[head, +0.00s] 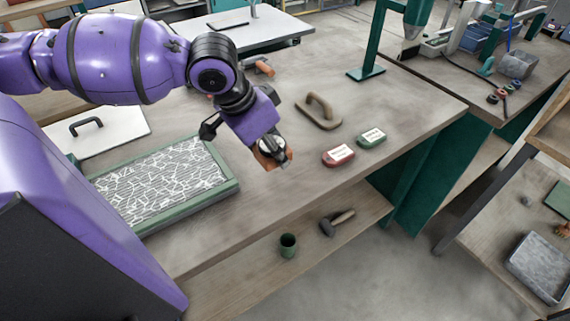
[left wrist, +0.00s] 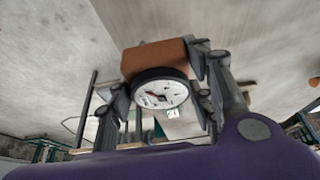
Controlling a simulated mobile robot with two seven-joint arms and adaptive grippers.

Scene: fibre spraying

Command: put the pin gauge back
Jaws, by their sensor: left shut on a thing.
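The pin gauge (head: 268,160) has a round white dial with a dark rim and an orange-brown block. My left gripper (head: 271,147) is shut on it and holds it over the bench, near the front edge and right of the green-framed tray. In the left wrist view the gauge (left wrist: 160,91) sits between the two fingers (left wrist: 163,80), dial facing the camera. Whether its underside touches the bench I cannot tell. My right gripper is not in view.
The green-framed tray (head: 231,186) holds a white fibre pattern. A hand float (head: 319,112), a red box (head: 338,156) and a green box (head: 371,138) lie to the right. A white handled board (head: 115,130) lies at the left. A hammer (head: 337,222) and green cup (head: 288,245) stand on the lower shelf.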

